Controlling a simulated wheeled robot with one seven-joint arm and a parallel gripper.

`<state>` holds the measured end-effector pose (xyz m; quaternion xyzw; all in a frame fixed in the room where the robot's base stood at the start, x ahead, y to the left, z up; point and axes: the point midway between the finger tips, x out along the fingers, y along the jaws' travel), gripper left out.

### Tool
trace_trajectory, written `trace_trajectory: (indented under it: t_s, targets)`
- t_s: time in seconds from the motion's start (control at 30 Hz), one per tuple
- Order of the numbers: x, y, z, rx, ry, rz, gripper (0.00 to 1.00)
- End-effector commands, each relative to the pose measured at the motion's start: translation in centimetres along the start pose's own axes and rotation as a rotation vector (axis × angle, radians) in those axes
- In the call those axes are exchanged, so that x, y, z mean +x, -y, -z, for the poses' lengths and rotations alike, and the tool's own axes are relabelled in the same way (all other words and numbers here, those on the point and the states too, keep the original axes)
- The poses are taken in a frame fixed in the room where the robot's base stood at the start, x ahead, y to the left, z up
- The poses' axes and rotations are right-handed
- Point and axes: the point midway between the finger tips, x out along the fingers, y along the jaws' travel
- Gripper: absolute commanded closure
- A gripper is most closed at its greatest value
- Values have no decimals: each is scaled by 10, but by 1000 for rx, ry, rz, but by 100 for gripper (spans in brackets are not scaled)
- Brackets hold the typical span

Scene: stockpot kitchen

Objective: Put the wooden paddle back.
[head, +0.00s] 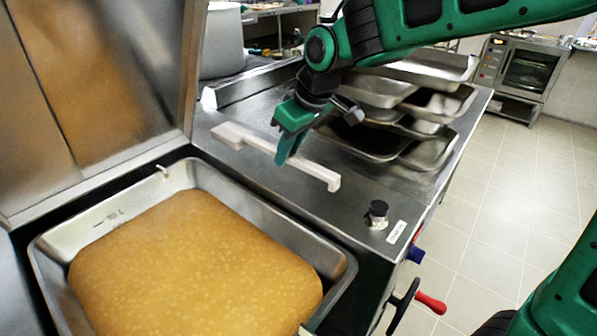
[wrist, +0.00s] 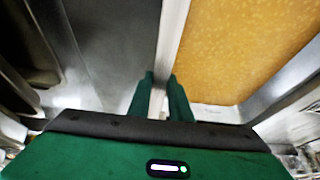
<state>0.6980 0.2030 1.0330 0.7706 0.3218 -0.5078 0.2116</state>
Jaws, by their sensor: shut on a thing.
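The wooden paddle (head: 312,172) shows as a long, pale, whitish bar over the steel counter, right of the pan. Its left end is wider and its right end has a short downturned part. My gripper (head: 285,157) is shut on it near the middle, with the fingers pointing down. In the wrist view the pale paddle (wrist: 174,35) runs up from between the two green fingers of my gripper (wrist: 160,92). The fingers hide part of the bar. I cannot tell whether the paddle touches the counter.
A deep steel pan (head: 345,275) of golden-brown food lies at the front left, its lid (head: 90,90) raised behind. Stacked steel trays (head: 435,150) stand right of my gripper. A black knob (head: 377,212) and red-handled valve (head: 430,302) are near the counter's right edge. Tiled floor is clear beyond.

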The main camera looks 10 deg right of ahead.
Motion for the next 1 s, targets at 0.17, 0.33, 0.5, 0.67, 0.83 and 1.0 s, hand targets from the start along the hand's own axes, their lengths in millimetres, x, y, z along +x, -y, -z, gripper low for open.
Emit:
trace_trajectory:
  t_s: [0.17, 0.33, 0.5, 0.67, 0.83, 1.0]
  targets:
    - [4, -10, -3, 5, 1, -2, 100]
    - [20, -40, -10, 9, 3, -2, 100]
    - [39, -74, -17, 8, 2, -2, 100]
    - [55, -102, -23, 7, 2, -3, 100]
    - [63, -117, -26, 5, -1, -2, 100]
    - [71, -120, -30, 3, 1, -1, 100]
